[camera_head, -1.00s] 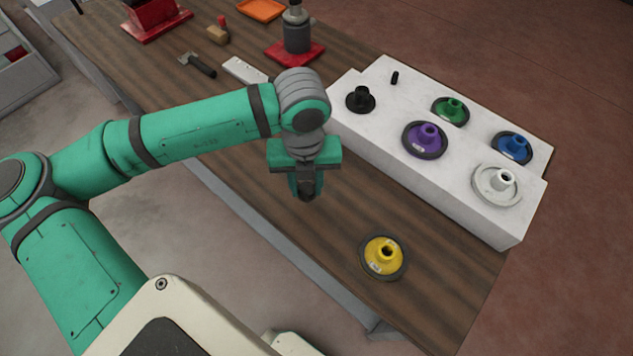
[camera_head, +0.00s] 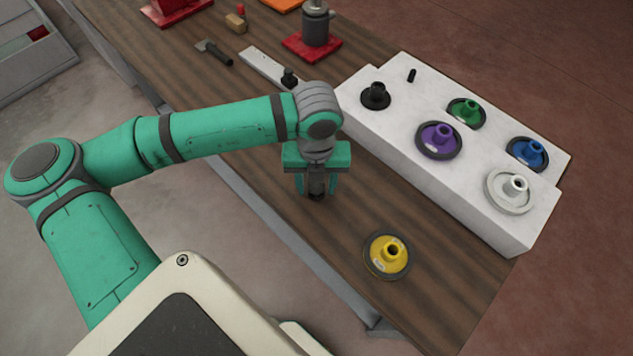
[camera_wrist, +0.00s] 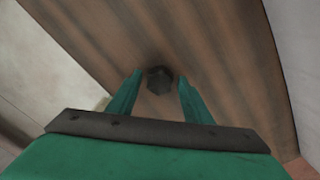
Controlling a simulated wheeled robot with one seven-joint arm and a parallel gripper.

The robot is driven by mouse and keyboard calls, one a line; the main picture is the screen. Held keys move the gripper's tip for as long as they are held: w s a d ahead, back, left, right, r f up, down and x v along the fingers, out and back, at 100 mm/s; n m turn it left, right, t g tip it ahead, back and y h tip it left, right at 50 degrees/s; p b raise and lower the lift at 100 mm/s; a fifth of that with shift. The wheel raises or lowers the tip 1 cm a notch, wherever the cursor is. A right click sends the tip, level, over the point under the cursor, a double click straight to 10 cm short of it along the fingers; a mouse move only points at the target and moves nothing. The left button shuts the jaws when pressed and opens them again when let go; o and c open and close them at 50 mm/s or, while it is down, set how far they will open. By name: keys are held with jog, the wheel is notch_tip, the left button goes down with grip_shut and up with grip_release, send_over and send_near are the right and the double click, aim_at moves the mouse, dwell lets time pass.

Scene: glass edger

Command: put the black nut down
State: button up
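The black nut (camera_wrist: 160,80) is a small dark block with an angular outline on the brown wooden bench. It lies between the tips of my gripper (camera_wrist: 160,76) in the wrist view, with a narrow gap to each finger. My gripper is open. In the head view my gripper (camera_head: 317,192) points down at the bench top, fingers apart, and the dark nut (camera_head: 317,185) shows between them, partly hidden. The nut appears to rest on the wood.
A yellow flanged wheel (camera_head: 388,257) lies on the bench in front of my gripper. A white stepped block (camera_head: 440,190) to the right holds black, purple, green, blue and white parts. A hammer-like tool (camera_head: 214,52) and a red-based post (camera_head: 313,42) are farther back. Bare wood surrounds my gripper.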

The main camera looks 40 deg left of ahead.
aim_at(317, 186)
jog(key=shift+w+r, duration=0.1)
jog(key=shift+r, duration=0.25)
notch_tip(317, 186, up, 12)
dwell(0.5)
jog(key=shift+w+f, duration=0.1)
jog(key=shift+f, duration=0.05)
dwell(0.3)
